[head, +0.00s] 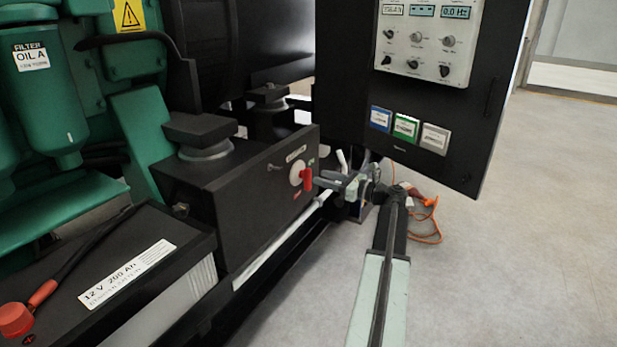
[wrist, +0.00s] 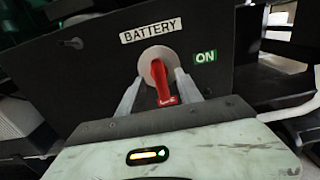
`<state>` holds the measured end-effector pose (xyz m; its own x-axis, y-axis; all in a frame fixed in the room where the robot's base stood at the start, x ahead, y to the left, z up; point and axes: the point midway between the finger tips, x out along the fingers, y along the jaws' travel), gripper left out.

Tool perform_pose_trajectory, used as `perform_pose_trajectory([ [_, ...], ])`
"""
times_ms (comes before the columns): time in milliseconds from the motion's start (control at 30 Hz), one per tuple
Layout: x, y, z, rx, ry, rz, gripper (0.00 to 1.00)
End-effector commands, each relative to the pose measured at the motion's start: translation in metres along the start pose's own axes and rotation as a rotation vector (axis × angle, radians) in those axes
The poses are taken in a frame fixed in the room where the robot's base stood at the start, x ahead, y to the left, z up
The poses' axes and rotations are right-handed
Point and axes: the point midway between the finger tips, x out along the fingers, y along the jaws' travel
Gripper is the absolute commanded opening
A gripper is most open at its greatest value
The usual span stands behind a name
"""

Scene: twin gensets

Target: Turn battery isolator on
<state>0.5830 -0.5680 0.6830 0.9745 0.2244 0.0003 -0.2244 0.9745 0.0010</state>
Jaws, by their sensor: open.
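The battery isolator is a red handle (head: 307,179) on a pale round disc, mounted on the side of a black box (head: 240,215). In the wrist view the red handle (wrist: 161,84) points downward, slightly to the right, below a BATTERY label (wrist: 151,32). A green ON label (wrist: 205,57) is to the right of the disc. My gripper (wrist: 163,90) is open, with one finger on each side of the red handle. Whether either finger touches it I cannot tell. In the head view my gripper (head: 326,178) is right at the handle.
A 12 V battery (head: 125,270) with a red terminal cap is at the front left. A black control panel (head: 430,90) hangs above and right of my arm. An orange cable (head: 430,218) lies on the floor. Open floor (head: 530,230) is at the right.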

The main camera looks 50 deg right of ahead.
Motion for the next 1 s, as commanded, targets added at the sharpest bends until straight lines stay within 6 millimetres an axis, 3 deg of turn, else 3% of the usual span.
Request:
perform_pose_trajectory([
  [100, 0.028, 0.002, 0.000, 0.000, 0.000, 0.008, 0.42],
  [233, 0.046, 0.004, 0.000, -0.001, 0.000, 0.011, 0.42],
  [567, 0.054, 0.005, 0.000, -0.001, 0.001, 0.011, 0.42],
  [733, 0.055, 0.006, 0.000, -0.001, 0.001, 0.012, 0.00],
  [1000, 0.056, 0.005, 0.000, -0.011, -0.001, 0.012, 0.00],
])
